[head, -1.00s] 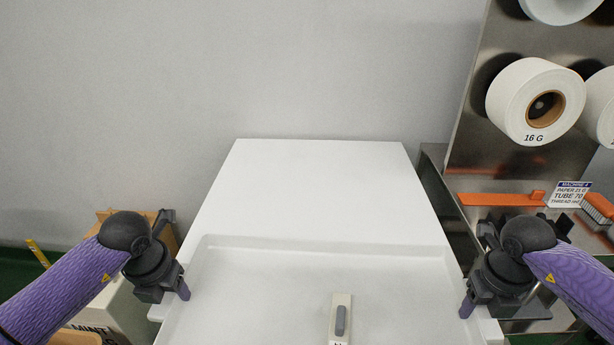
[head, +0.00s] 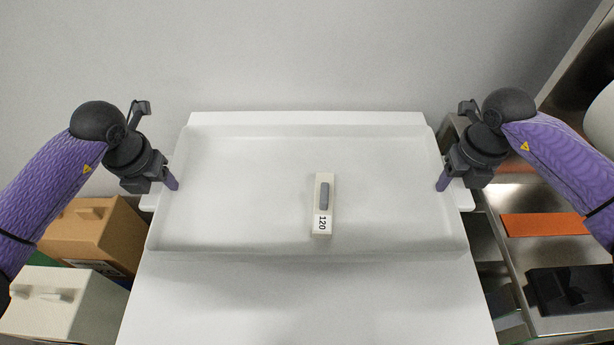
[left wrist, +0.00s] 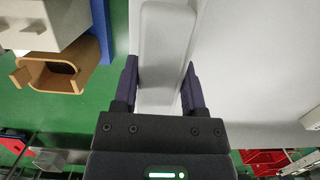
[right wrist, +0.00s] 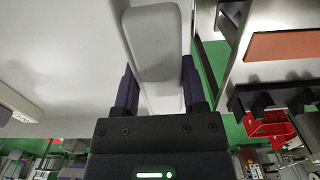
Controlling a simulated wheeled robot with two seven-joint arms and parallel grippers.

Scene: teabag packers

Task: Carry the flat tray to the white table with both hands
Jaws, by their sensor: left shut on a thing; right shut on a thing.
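The flat white tray (head: 240,245) is in the middle of the head view, over the white table (head: 300,310). A pale block marked 120 (head: 322,222) with a grey handle lies in it. My left gripper (head: 171,182) is shut on the tray's left handle (left wrist: 165,50), which shows between the fingers in the left wrist view. My right gripper (head: 443,182) is shut on the right handle (right wrist: 155,45), seen in the right wrist view. I cannot tell whether the tray touches the table top.
Brown (head: 115,235) and cream (head: 60,305) boxes stand left of the table. A metal machine bench (head: 535,260) with an orange plate (head: 545,224) and a black block (head: 570,288) is close on the right. A grey wall rises behind the table.

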